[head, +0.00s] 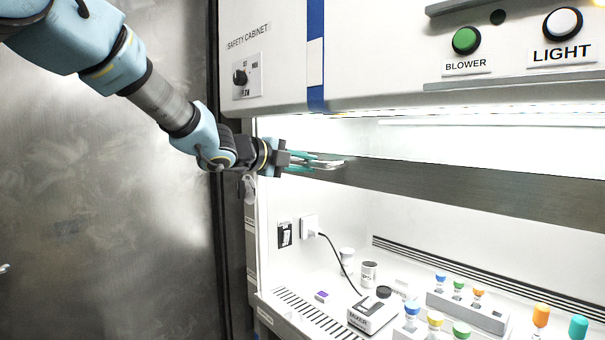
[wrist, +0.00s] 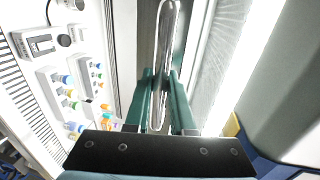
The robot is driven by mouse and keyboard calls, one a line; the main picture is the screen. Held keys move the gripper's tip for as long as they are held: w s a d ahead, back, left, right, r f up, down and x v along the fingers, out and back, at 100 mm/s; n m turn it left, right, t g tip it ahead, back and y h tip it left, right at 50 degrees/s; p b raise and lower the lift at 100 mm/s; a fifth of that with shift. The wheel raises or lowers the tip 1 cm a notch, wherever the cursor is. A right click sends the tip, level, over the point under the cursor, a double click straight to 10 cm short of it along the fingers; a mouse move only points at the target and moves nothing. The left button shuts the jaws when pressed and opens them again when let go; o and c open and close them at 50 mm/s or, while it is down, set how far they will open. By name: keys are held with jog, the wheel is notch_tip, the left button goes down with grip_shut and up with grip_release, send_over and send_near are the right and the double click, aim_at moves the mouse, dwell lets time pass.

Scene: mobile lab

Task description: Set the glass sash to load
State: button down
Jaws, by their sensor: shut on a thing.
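The safety cabinet's glass sash shows in the head view as a wide pane edged by a grey metal bar (head: 470,185) across the opening. The sash stands partly raised, with open space below the bar. A metal loop handle (head: 330,164) sits at the bar's left end; it also shows in the wrist view (wrist: 168,25). My gripper (head: 312,162) is at this handle. In the wrist view its teal fingers (wrist: 161,85) lie on either side of the handle and are shut on it.
Inside the cabinet are a mixer (head: 372,314), a grey rack (head: 466,310) with several colour-capped vials, small containers and a plugged-in cord. BLOWER (head: 466,40) and LIGHT (head: 562,23) buttons and a FLOW knob (head: 240,77) are above the opening. A metal door (head: 100,200) stands at left.

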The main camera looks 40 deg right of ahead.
jog(key=shift+r, duration=0.55)
jog(key=c, duration=0.8)
grip_release()
jog(key=shift+f, duration=0.1)
jog(key=shift+o, duration=0.2)
jog(key=b+v, duration=0.2)
jog(key=v, duration=0.8)
jog(key=shift+a+b, duration=0.35)
jog(key=shift+a, duration=0.05)
jog(key=shift+w, duration=0.1)
